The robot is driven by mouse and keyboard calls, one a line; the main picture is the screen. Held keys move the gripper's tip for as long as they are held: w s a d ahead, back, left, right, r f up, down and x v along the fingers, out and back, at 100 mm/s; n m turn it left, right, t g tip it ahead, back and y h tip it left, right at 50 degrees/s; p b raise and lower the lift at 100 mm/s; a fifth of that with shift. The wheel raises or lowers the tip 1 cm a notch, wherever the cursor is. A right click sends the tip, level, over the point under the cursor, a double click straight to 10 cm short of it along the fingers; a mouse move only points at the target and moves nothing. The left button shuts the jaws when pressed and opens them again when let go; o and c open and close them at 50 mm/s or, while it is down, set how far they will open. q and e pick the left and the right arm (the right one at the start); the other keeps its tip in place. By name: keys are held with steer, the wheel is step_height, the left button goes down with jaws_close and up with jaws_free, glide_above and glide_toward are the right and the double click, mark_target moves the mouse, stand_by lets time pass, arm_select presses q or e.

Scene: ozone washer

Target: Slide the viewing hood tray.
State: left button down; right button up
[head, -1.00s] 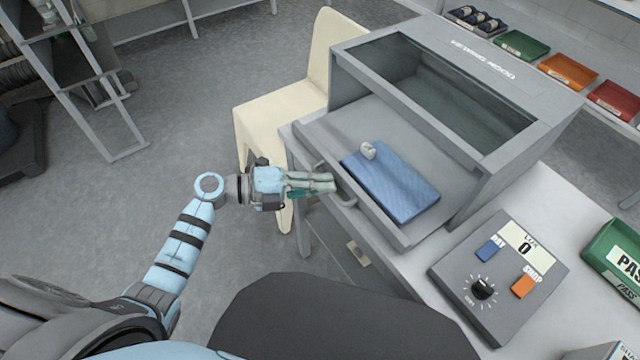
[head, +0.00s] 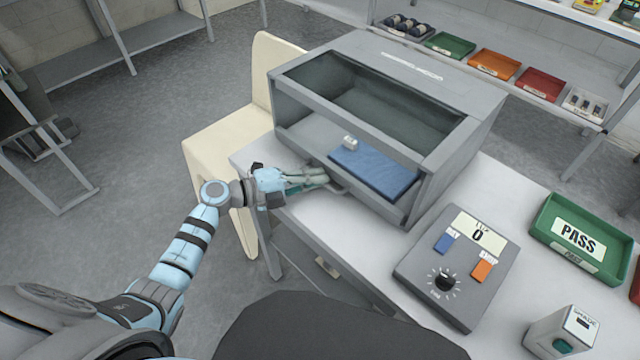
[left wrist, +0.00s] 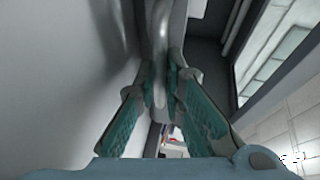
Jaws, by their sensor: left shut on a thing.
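The grey viewing hood (head: 455,150) stands on the white bench, with a dark window in its sloped top. Its grey tray (head: 312,142) sits mostly inside the hood, its front near the opening. A blue mat (head: 368,174) lies on the tray, with a small pale ring-like piece (head: 350,143) on its far left corner. My left gripper (head: 322,178) is at the tray's front, shut on the tray handle (left wrist: 160,45). In the left wrist view the gripper's teal-padded fingers (left wrist: 172,88) stand on both sides of the grey handle bar. My right gripper is out of view.
A control box (head: 460,265) with a dial and buttons is right of the hood. A green PASS tray (head: 582,240) and a SHADE box (head: 562,335) stand farther right. A cream chair (head: 225,140) is behind my left forearm. Coloured bins line a back shelf.

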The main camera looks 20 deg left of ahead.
arm_select(q)
steer(key=shift+w+r, duration=0.1)
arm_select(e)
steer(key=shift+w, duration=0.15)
arm_select(q)
steer(key=c, duration=1.8)
jaws_free()
steer(key=shift+o, duration=0.6)
steer(key=shift+w, duration=0.15)
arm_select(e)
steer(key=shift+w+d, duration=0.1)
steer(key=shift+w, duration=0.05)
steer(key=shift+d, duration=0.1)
arm_select(q)
steer(key=v, duration=1.2)
